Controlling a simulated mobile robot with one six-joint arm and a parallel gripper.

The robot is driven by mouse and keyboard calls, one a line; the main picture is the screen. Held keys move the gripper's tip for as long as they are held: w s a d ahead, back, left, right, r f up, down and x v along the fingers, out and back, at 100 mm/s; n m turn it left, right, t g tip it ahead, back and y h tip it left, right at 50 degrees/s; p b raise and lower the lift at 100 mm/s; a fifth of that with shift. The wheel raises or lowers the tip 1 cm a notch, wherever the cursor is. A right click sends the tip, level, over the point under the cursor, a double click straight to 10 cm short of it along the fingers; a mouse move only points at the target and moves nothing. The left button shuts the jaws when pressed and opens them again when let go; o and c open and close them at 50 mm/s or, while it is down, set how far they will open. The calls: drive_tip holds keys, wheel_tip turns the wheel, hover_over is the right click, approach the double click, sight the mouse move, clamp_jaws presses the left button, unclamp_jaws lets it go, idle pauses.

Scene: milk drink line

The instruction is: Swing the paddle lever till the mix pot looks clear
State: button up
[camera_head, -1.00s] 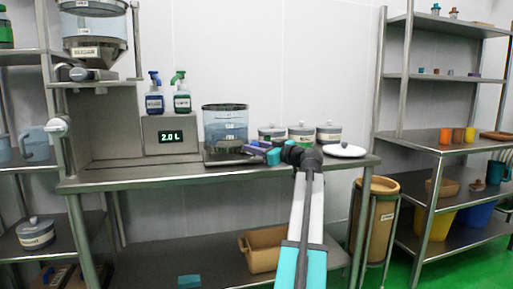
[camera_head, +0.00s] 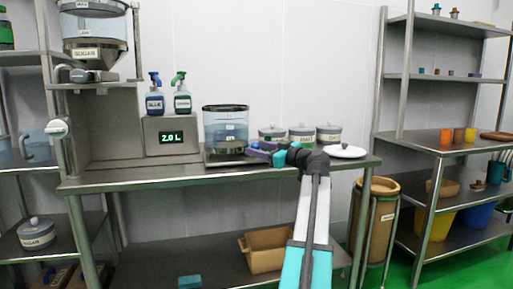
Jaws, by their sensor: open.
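The mix pot (camera_head: 226,128) is a clear, dark-rimmed vessel with small white labels, standing on a dark base on the steel counter. Its lower part looks darker and greenish; I cannot tell whether the contents are clear or cloudy. My gripper (camera_head: 262,153), with teal parts behind it, is open just right of the pot's lower part, low over the counter. A small purple-blue piece shows at its tip, and I cannot tell whether this is the paddle lever or a finger. Contact with the lever is too small to judge.
Three lidded grey pots (camera_head: 302,134) stand close behind my gripper. A white lidded dish (camera_head: 345,152) is to the right. A display box (camera_head: 171,136) reading 2.0 L, with two pump bottles on it, stands left of the mix pot. The front counter strip is clear.

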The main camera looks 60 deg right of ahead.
drive_tip(key=s+a+p, duration=0.2)
drive_tip(key=s, duration=0.9)
drive_tip(key=shift+s+p, duration=0.2)
drive_tip(key=shift+p, duration=0.1)
